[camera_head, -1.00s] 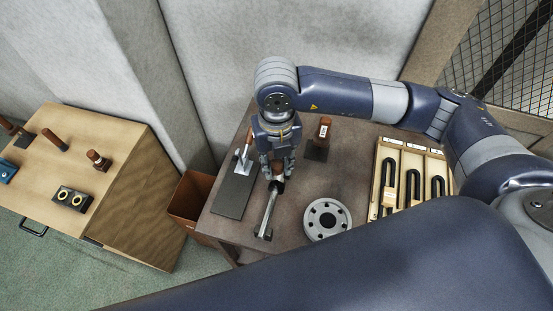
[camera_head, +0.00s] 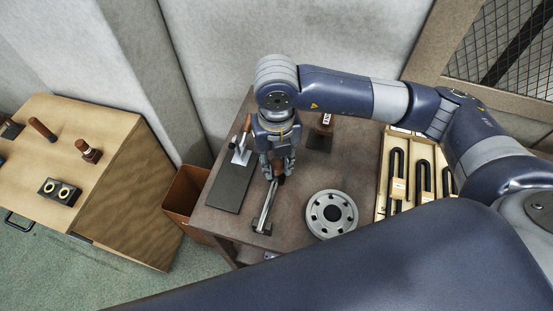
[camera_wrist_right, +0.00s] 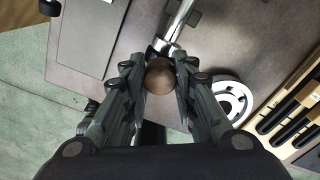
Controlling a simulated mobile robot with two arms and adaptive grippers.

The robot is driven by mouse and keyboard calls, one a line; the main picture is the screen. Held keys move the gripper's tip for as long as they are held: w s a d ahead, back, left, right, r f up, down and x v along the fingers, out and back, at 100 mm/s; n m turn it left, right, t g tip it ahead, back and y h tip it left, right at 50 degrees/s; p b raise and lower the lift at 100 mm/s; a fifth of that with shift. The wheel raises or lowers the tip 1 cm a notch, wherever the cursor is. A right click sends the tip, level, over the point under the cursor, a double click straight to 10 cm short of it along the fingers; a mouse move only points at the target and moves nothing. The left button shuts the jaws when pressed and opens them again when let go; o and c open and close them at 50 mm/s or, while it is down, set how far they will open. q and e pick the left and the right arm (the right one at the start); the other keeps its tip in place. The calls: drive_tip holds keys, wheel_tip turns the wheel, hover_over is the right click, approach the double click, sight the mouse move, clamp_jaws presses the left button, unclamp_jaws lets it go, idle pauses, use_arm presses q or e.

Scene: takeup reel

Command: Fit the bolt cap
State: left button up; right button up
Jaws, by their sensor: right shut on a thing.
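My right gripper (camera_head: 278,176) points down over the table, shut on the brown rounded handle of a tool. The handle (camera_wrist_right: 160,76) sits between both fingertips in the wrist view. The tool's metal shaft (camera_head: 266,206) runs from the handle toward the front of the table. Its far end is at a small black block (camera_head: 262,229); I cannot tell if the shaft touches it. A grey ring with several holes (camera_head: 331,214) lies flat to the right, apart from the gripper. I cannot make out which thing is the bolt cap. My left gripper is not in view.
A dark plate (camera_head: 232,186) with a brown-handled tool lies on the left of the table (camera_head: 292,225). A brown-handled piece (camera_head: 325,128) stands behind. A wooden tray (camera_head: 381,200) with black U-shapes is right. A brown bin (camera_head: 180,195) and wooden cabinet (camera_head: 130,190) stand left.

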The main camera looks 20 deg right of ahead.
drive_tip(key=shift+f+b, duration=1.2)
drive_tip(key=shift+b, duration=0.1)
idle(0.6)
drive_tip(key=o, duration=1.1)
drive_tip(key=shift+o, duration=0.5)
drive_tip(key=o, duration=0.4)
drive_tip(key=shift+r, duration=0.2)
drive_tip(key=shift+r+p, duration=1.85)
drive_tip(key=shift+r, duration=1)
